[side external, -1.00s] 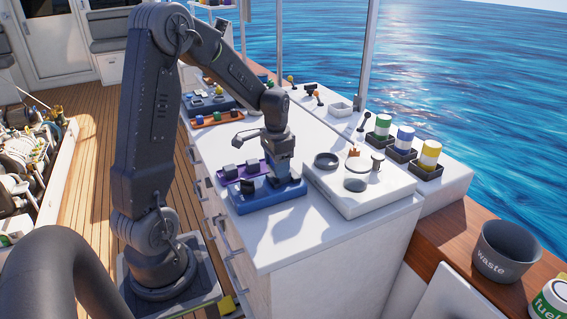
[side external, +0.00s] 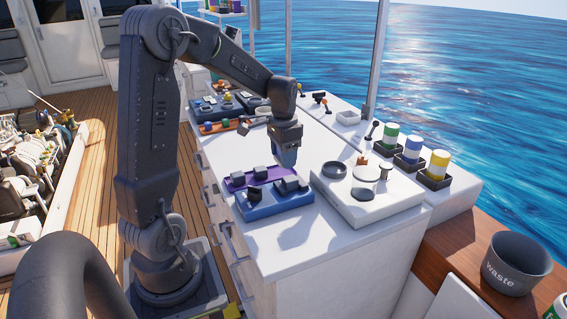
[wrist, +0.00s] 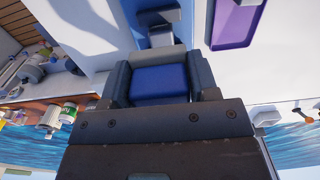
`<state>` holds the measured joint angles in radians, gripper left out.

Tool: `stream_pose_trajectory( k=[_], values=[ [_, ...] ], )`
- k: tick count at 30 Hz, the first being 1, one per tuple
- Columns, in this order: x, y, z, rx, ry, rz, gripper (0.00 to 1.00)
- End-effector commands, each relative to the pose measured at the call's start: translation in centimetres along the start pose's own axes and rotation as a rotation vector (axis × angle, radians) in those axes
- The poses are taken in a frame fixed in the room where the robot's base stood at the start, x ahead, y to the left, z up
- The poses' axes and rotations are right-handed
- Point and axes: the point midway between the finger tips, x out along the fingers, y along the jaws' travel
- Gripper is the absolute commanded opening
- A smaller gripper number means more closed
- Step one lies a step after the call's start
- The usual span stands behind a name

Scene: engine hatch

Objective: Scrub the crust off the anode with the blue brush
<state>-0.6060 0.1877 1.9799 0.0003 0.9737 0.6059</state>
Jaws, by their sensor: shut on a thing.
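My gripper (side external: 284,158) is shut on a blue block-shaped thing (wrist: 160,84), which I take to be the blue brush. In the side view the brush hangs above the back of the blue tray (side external: 262,210), clear of it. In the wrist view it sits between the grey jaws. Its bristles cannot be made out. A white plate (side external: 348,205) with round dark fittings and a small copper-coloured piece (side external: 362,160) lies to the right of the gripper. I cannot tell which fitting is the anode, and no crust is clear at this size.
A purple tray (side external: 236,183) with grey blocks stands behind the blue tray. Striped canisters, green (side external: 389,141), blue (side external: 411,150) and yellow (side external: 438,165), stand at the right. A waste bin (side external: 517,262) sits at the front right. The counter's front corner is bare.

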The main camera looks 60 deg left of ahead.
Motion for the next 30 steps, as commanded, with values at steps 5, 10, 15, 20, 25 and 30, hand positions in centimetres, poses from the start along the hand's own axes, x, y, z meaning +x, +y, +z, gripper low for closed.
stream_pose_trajectory(
  k=[5, 10, 15, 20, 25, 30],
  values=[
    [-0.7, 0.0, 0.0, 0.0, 0.0, 0.0, 0.29],
    [-0.7, 0.0, 0.0, 0.0, 0.0, 0.0, 0.29],
    [-0.9, 0.0, 0.0, 0.0, 0.001, 0.0, 0.29],
    [-2.1, 0.0, -0.1, 0.0, 0.002, -0.002, 0.29],
    [-3.5, 0.0, 0.0, 0.0, 0.001, -0.001, 0.29],
    [-3.7, 0.0, 0.0, 0.0, 0.0, 0.0, 0.29]
  ],
)
